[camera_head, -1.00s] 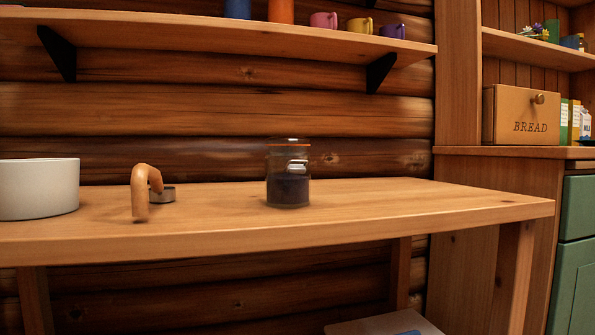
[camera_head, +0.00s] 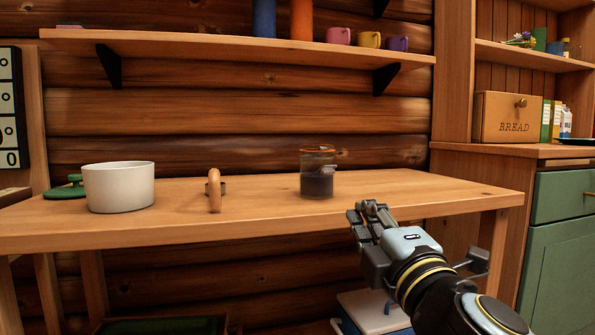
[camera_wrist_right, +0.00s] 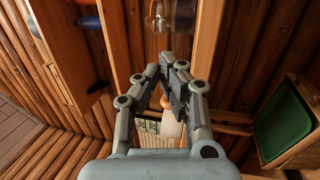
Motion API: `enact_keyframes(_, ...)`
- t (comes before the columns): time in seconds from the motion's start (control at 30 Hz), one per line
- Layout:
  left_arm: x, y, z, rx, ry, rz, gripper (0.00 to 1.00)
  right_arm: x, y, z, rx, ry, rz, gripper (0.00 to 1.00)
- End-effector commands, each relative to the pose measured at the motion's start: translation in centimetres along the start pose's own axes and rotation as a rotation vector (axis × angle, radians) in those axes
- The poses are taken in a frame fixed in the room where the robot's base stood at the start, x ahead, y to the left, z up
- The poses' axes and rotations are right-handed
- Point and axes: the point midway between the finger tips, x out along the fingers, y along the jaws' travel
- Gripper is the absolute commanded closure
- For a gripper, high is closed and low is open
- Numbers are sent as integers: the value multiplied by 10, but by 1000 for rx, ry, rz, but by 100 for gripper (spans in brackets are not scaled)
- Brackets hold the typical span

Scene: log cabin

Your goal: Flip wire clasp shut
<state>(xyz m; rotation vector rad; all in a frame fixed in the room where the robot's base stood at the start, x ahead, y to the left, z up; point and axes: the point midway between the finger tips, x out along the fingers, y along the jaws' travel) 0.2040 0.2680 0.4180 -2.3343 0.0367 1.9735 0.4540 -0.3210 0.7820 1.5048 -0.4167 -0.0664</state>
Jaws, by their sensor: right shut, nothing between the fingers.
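A clear glass jar (camera_head: 317,182) with dark contents stands upright on the wooden table, an orange seal ring around its top. A wire clasp (camera_head: 331,168) shows on the jar's right side; its exact position is too small to tell. In the right wrist view the jar (camera_wrist_right: 184,14) is at the top edge, partly cut off, with the metal clasp (camera_wrist_right: 159,20) beside it. My right gripper (camera_head: 362,212) is shut and empty, in front of the table's front edge, to the right of and below the jar, apart from it. My left gripper is out of view.
A green lid (camera_head: 66,190) lies by the pot. A shelf (camera_head: 235,45) hangs above. The tabletop right of the jar is clear.

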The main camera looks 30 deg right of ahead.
Motion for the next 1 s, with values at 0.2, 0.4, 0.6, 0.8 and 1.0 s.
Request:
enact_keyframes(0.2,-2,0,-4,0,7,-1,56,5,7,-1,7,-1,15,100)
enact_keyframes(0.4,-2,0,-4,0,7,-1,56,5,7,-1,8,-2,15,100)
enact_keyframes(0.6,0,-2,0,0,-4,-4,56,24,9,-1,9,-1,19,100)
enact_keyframes(0.8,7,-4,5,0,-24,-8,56,66,10,0,8,-2,19,100)
enact_keyframes(1.0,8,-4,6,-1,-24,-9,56,107,9,0,8,-3,17,100)
